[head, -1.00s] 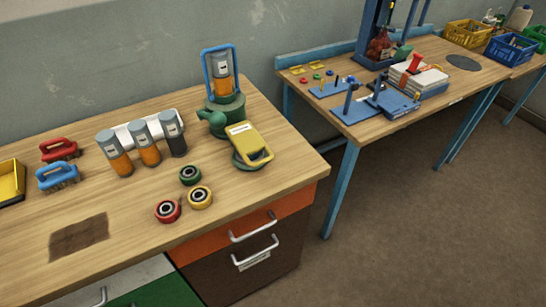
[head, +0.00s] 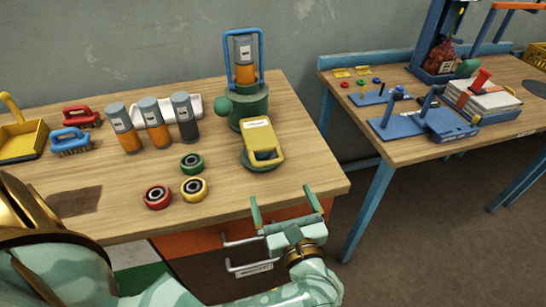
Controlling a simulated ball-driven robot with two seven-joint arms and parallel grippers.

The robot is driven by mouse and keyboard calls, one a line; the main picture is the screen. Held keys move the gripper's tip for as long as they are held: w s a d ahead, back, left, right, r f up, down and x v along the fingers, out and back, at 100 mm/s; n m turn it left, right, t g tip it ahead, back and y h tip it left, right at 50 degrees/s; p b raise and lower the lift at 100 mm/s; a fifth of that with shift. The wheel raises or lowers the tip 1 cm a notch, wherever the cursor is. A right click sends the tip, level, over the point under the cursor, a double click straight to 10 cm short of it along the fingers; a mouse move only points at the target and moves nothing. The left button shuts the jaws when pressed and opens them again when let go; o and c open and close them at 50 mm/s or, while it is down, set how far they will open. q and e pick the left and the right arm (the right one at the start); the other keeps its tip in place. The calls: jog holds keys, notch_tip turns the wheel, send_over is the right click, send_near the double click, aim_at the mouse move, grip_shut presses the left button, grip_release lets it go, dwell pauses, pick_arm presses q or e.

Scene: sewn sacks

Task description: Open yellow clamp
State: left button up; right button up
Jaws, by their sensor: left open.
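A yellow handled piece (head: 262,139) with a white label leans on a round green base on the near bench. I cannot tell which of these is the yellow clamp, or whether a clamp is open or shut. My left gripper (head: 281,196) is open and empty, over the near bench's front right edge and drawers. It is in front of the yellow handled piece and apart from it. My right gripper is not in view.
Red (head: 157,196), yellow (head: 194,189) and green (head: 191,162) rings lie mid-bench. Several orange and dark canisters (head: 155,124) stand behind them, left of a green pot (head: 247,106) with a blue frame. Blue fixtures (head: 450,126) stand on the second table. A gap separates the tables.

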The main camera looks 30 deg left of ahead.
pick_arm(q)
jog(key=b, duration=0.1)
send_near(261, 141)
jog(key=x, duration=0.4)
jog(key=shift+f, duration=0.35)
jog(key=shift+w+a, duration=0.25)
jog(key=shift+w, duration=0.05)
